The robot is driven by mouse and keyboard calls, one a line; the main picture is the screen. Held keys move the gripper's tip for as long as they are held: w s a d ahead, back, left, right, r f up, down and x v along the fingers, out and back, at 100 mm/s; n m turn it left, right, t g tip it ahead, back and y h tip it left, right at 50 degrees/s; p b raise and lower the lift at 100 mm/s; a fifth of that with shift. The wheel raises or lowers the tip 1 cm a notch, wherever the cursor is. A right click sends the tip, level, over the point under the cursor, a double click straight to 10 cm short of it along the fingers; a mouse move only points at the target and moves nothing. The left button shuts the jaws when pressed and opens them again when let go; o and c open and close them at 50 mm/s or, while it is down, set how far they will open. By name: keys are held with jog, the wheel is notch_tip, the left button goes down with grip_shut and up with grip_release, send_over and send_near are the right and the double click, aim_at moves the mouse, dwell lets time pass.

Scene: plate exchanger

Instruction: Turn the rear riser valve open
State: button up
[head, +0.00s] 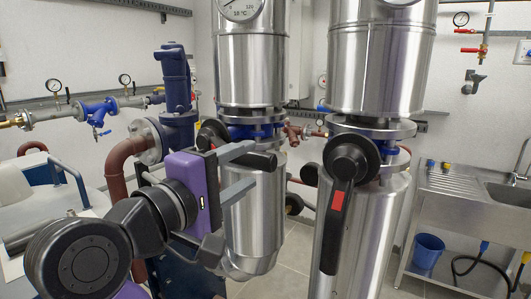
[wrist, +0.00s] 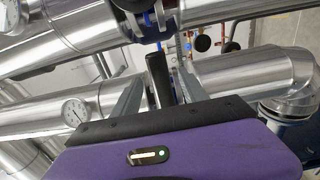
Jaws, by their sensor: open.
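The rear riser (head: 250,65) is the left of two shiny insulated vertical pipes, with a blue valve body (head: 243,132) between flanges. Its black hub (head: 212,132) is partly hidden behind my gripper. A black lever end (head: 262,160) points out sideways across the pipe. My gripper (head: 252,165) is open, with one grey finger above the lever end and one below it. In the wrist view, the black lever (wrist: 158,80) stands between the two open fingers (wrist: 157,92). I cannot tell whether either finger touches it.
The front riser (head: 380,60) stands close to the right, its black lever (head: 335,215) with a red label hanging down along the pipe. A blue pump (head: 176,85) and brown pipe (head: 118,165) are close on the left. A steel sink (head: 470,180) and blue bucket (head: 428,252) are at right.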

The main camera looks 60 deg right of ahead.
aim_at(265, 154)
jog(key=shift+w+d+p, duration=0.15)
jog(key=shift+d+p, duration=0.85)
jog(key=shift+d, duration=2.6)
jog(key=shift+c, duration=0.2)
grip_shut()
